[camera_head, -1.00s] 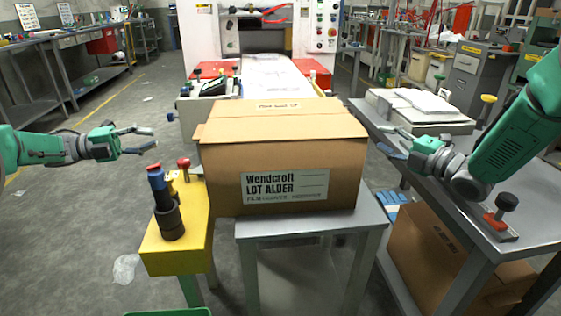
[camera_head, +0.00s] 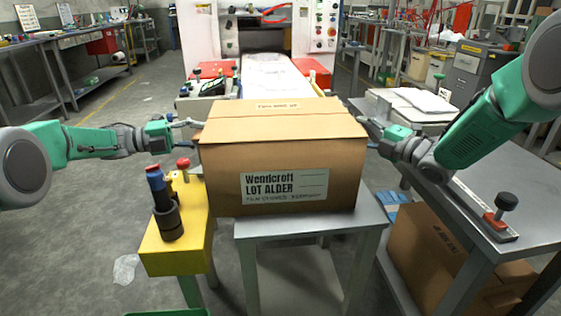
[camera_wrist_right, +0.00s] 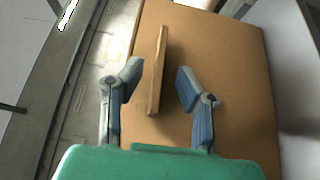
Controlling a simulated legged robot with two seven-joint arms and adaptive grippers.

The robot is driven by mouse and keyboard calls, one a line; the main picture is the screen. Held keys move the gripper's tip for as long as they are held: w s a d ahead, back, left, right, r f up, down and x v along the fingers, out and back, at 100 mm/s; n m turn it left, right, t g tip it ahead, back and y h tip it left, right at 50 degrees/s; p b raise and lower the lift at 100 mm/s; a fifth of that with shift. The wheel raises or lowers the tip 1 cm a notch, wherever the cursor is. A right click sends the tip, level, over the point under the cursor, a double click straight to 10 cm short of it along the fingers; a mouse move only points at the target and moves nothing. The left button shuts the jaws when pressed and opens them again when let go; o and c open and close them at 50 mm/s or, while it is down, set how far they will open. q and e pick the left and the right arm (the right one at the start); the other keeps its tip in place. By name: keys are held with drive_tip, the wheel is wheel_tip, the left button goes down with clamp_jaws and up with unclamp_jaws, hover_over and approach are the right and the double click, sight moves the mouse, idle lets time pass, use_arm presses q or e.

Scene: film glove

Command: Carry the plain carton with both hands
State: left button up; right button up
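A brown cardboard carton (camera_head: 280,165) with a printed white label reading "Wendcroft LOT ALDER" stands upright on a grey metal stand (camera_head: 310,228). My left gripper (camera_head: 192,136) is at the carton's left side, fingers open towards it; contact there cannot be told. My right gripper (camera_head: 366,134) is at the right side. In the right wrist view the right gripper (camera_wrist_right: 157,82) is open, its fingers on either side of a narrow brown strip standing out from the carton's side (camera_wrist_right: 215,60). Gaps show between strip and fingers.
A yellow stand (camera_head: 180,245) with a dark cylinder (camera_head: 168,222) is close at the carton's left. A grey bench (camera_head: 480,190) is at the right, with another carton (camera_head: 430,245) beneath it. A machine (camera_head: 262,75) is behind. Open floor lies left.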

use_arm(q)
drive_tip(key=shift+a, duration=0.1)
use_arm(e)
drive_tip(key=shift+a, duration=0.1)
use_arm(q)
clamp_jaws()
use_arm(e)
clamp_jaws()
use_arm(q)
drive_tip(key=shift+f, duration=0.1)
drive_tip(key=shift+r, duration=0.2)
use_arm(e)
drive_tip(key=shift+r, duration=0.2)
